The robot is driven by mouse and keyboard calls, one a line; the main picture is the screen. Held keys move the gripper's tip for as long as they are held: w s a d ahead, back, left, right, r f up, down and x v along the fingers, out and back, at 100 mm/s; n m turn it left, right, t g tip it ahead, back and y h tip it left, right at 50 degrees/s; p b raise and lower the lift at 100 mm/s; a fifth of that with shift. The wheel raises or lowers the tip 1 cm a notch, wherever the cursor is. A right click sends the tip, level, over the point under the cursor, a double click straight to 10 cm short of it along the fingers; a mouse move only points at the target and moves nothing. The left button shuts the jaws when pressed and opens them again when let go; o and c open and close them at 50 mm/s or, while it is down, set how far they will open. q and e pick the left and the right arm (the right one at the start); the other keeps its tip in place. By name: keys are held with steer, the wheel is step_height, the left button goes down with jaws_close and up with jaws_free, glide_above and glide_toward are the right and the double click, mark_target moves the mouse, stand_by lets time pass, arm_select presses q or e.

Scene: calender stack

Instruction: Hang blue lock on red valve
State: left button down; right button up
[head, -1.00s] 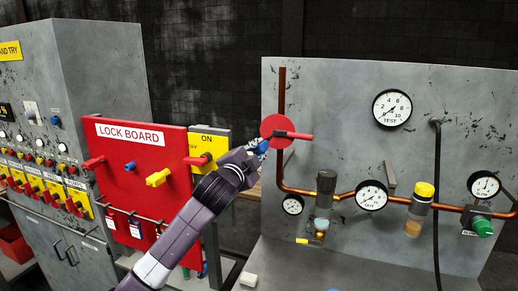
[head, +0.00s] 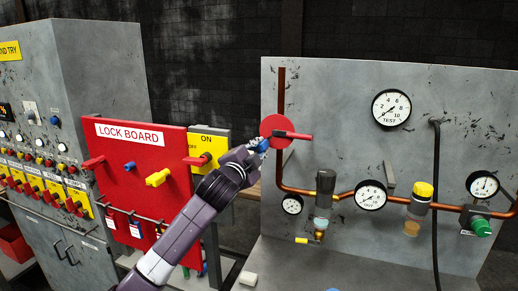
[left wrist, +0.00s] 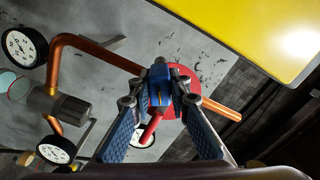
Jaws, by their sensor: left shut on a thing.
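The red valve (head: 272,127) is a round red disc with a red handle (head: 298,136) pointing right, on the vertical copper pipe of the grey gauge panel. My left gripper (head: 258,149) is shut on the blue lock (head: 264,145) at the lower left part of the disc. In the left wrist view, the blue lock (left wrist: 159,84) is between the two fingertips (left wrist: 159,98), in front of the red disc (left wrist: 184,79). The handle (left wrist: 151,128) shows below the lock. I cannot tell whether the lock's shackle is around any part of the valve. My right gripper is not in view.
The red lock board (head: 140,205) stands left of the valve, with a yellow ON panel (head: 220,141) between. Dials, including the TEST gauge (head: 391,107), and copper pipes fill the grey panel (head: 330,90) at right. A black hose (head: 436,200) hangs there.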

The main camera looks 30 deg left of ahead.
mark_target(258, 149)
arm_select(q)
steer(key=shift+p+x, duration=0.35)
steer(key=shift+x, duration=0.7)
steer(key=c, duration=1.3)
jaws_free()
steer(key=shift+w, duration=0.1)
steer(key=shift+v, duration=3.6)
